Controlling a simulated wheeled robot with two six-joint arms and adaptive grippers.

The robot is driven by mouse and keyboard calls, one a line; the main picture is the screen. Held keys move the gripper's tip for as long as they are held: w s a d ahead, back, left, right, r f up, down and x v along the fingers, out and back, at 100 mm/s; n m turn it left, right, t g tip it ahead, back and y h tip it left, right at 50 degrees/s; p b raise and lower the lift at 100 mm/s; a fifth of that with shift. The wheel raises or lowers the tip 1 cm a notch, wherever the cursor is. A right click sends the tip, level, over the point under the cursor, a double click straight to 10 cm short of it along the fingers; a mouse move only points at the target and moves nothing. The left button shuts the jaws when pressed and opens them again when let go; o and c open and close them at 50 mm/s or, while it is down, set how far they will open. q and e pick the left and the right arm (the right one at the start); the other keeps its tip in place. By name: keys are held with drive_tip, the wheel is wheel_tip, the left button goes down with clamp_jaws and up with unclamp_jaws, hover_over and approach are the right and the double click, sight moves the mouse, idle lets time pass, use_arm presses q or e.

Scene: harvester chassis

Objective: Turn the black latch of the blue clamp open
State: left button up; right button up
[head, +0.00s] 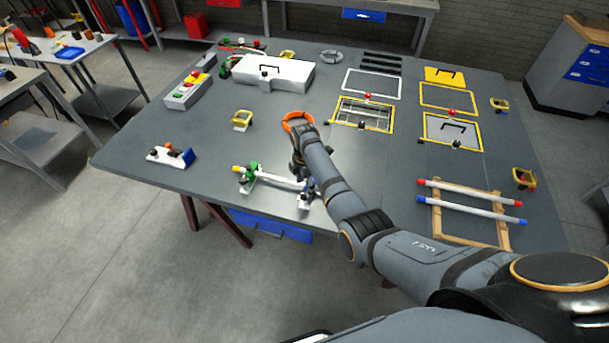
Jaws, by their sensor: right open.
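A green clamp (248,178) holds the rod's left end, which has a yellow tip. The gripper is open, small and partly merged with the clamp in the picture. I cannot tell whether its fingers touch the clamp. The black latch is too small and covered to make out. My left gripper is not in view.
A wooden frame (437,221) with red- and blue-tipped rods lies at the right. A small white block (166,158) with a blue part sits at the left. A yellow holder (242,120) and a white box (282,72) stand behind. The table between block and green clamp is clear.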

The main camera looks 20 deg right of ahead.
sight(304, 194)
wheel_tip(304, 194, up, 8)
drive_tip(key=shift+f, duration=0.2)
idle(0.3)
